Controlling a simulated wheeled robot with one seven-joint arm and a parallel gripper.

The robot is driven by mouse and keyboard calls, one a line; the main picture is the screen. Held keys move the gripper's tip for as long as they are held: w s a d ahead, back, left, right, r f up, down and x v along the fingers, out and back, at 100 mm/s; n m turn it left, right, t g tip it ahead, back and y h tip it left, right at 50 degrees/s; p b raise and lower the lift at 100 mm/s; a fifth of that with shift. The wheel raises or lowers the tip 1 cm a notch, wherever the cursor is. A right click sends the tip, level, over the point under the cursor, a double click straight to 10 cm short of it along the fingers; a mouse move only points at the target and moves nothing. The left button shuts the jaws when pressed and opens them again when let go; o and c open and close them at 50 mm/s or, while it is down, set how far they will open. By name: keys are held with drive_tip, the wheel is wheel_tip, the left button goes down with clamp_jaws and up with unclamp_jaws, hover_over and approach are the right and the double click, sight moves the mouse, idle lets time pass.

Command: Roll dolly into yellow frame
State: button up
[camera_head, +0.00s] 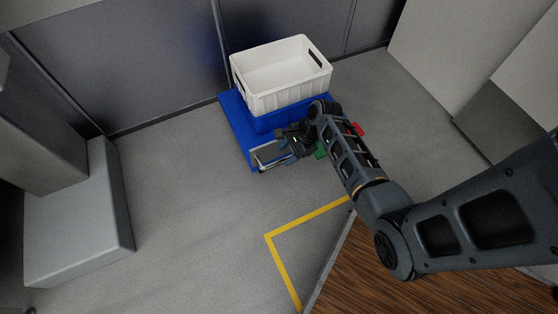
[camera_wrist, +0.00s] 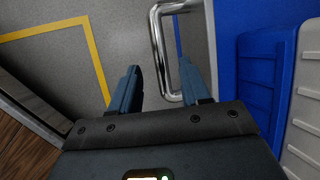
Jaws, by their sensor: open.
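The blue dolly (camera_head: 239,123) stands on the grey floor against the back wall. It carries a blue crate (camera_head: 277,121) with an empty white crate (camera_head: 283,85) on top. A metal handle (camera_head: 265,157) sticks out at its near edge. The yellow frame (camera_head: 283,259) is marked on the floor nearer to me, partly hidden by the wooden surface and my arm. My gripper (camera_head: 272,158) is at the handle. In the wrist view my gripper (camera_wrist: 165,80) is open, with the chrome handle (camera_wrist: 158,45) between or just beyond its fingers; contact cannot be told.
A wooden-topped surface (camera_head: 375,265) borders the yellow frame at the lower right. A grey block (camera_head: 78,225) stands at left, and pale cabinets (camera_head: 450,45) at upper right. The floor between dolly and frame is clear.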

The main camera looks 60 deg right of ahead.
sight(280, 161)
drive_tip(key=shift+b+x, duration=0.85)
drive_tip(key=shift+x, duration=1.3)
clamp_jaws()
